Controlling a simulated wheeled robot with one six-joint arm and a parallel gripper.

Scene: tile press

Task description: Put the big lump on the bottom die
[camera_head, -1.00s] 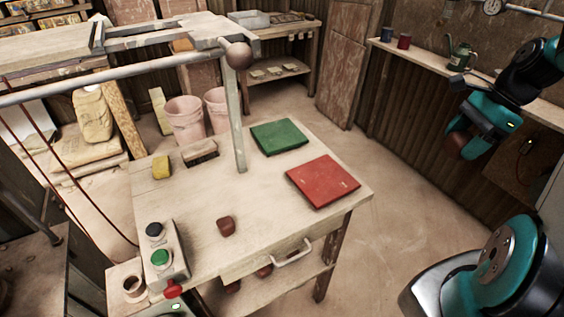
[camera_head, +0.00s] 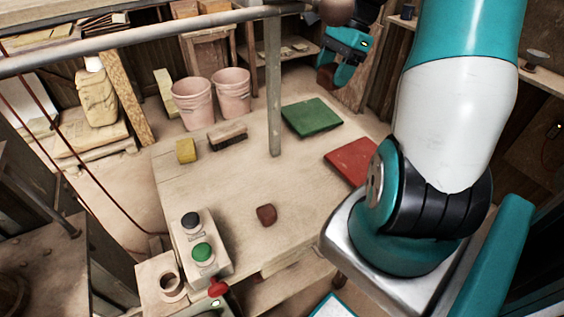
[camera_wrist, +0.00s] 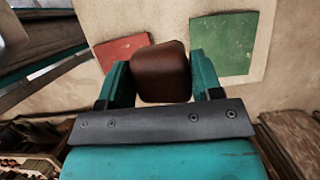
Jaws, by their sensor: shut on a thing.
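My gripper (camera_head: 332,72) is shut on a big brown lump (camera_head: 325,78) and holds it in the air near the back right of the wooden table. In the wrist view the lump (camera_wrist: 161,72) sits between both teal fingers (camera_wrist: 160,82). A smaller brown lump (camera_head: 266,214) lies on the table's front half, apart from my gripper. I cannot make out the bottom die in either view.
A green mat (camera_head: 311,117) and a red mat (camera_head: 352,160) lie on the table (camera_head: 215,185). An upright post (camera_head: 273,90) and a long grey bar (camera_head: 150,40) stand in the way. A button box (camera_head: 203,250), yellow block (camera_head: 186,151) and brush (camera_head: 228,136) are on the left.

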